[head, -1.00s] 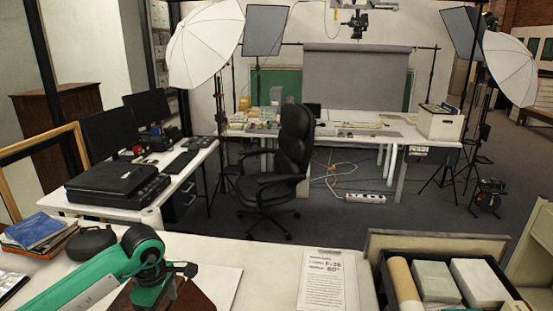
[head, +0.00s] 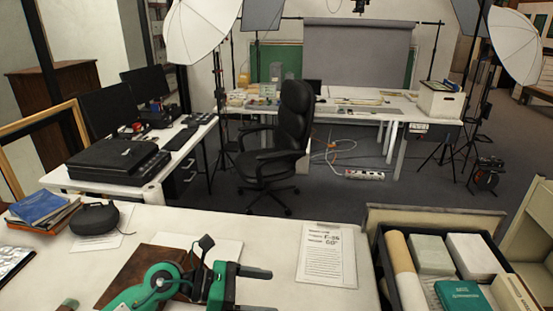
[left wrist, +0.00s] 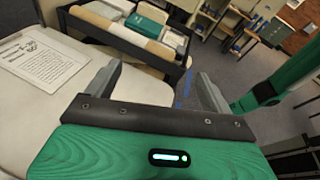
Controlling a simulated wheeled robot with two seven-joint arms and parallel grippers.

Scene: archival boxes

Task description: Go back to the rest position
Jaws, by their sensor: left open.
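My left gripper (head: 268,290) is at the bottom of the head view, over the front table (head: 205,222). Its fingers point right and stand apart with nothing between them. In the left wrist view the two grey fingers (left wrist: 158,74) are spread, with a dark archival box (left wrist: 118,33) beyond them. In the head view this box (head: 384,272) stands at the right, apart from the gripper. It holds a tan roll (head: 402,265), pale boxes (head: 430,254) and a teal box (head: 462,295). My right gripper does not show.
A printed sheet (head: 327,262) lies between gripper and box. A brown board (head: 135,270) is partly hidden behind my left arm. Books (head: 42,210) and a black case (head: 95,217) sit at the left. An office chair (head: 285,150) stands beyond the table.

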